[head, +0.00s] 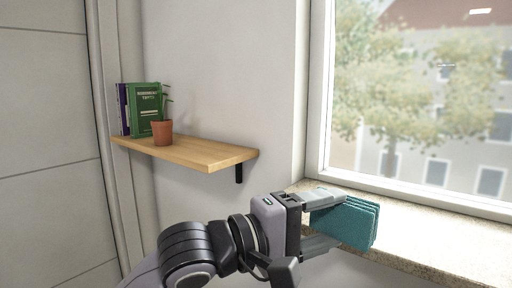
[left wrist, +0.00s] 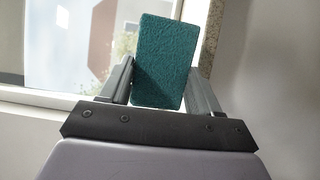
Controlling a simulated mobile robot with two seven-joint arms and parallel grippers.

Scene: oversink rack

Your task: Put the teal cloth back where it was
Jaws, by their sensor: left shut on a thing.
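The teal cloth (head: 352,224) is a folded, layered block. My left gripper (head: 325,220) is shut on it and holds it in front of the window sill's front edge. In the left wrist view the cloth (left wrist: 163,62) stands between the two fingers of my left gripper (left wrist: 165,90). I cannot tell whether the cloth touches the sill. My right gripper is not in view.
A speckled stone window sill (head: 440,240) runs below the window (head: 420,100), and its visible part is clear. A wooden wall shelf (head: 205,153) on the left holds upright books (head: 146,110) and a potted plant (head: 162,133). The shelf's right end is bare.

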